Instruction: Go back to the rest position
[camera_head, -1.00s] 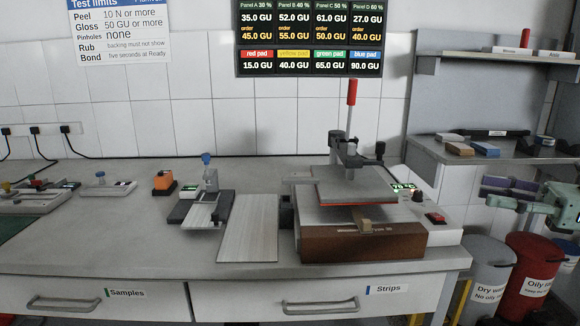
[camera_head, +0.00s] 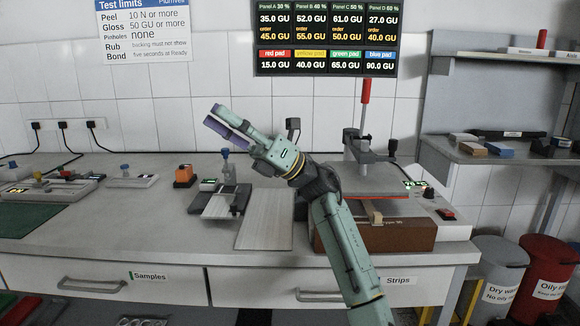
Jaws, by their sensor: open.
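My gripper (camera_head: 224,122) is at the end of my green arm, raised above the bench near the middle of the view. It points up and to the left, with purple finger pads set apart. Nothing shows between the fingers, and it touches nothing that I can see. My forearm crosses in front of the left side of the heat press (camera_head: 393,233) and the bench front, hiding part of both.
The bench (camera_head: 120,225) carries a clamp fixture (camera_head: 222,203), a pale strip board (camera_head: 265,220), an orange block (camera_head: 184,176) and a small scale (camera_head: 133,181). Bins (camera_head: 547,272) stand at the right.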

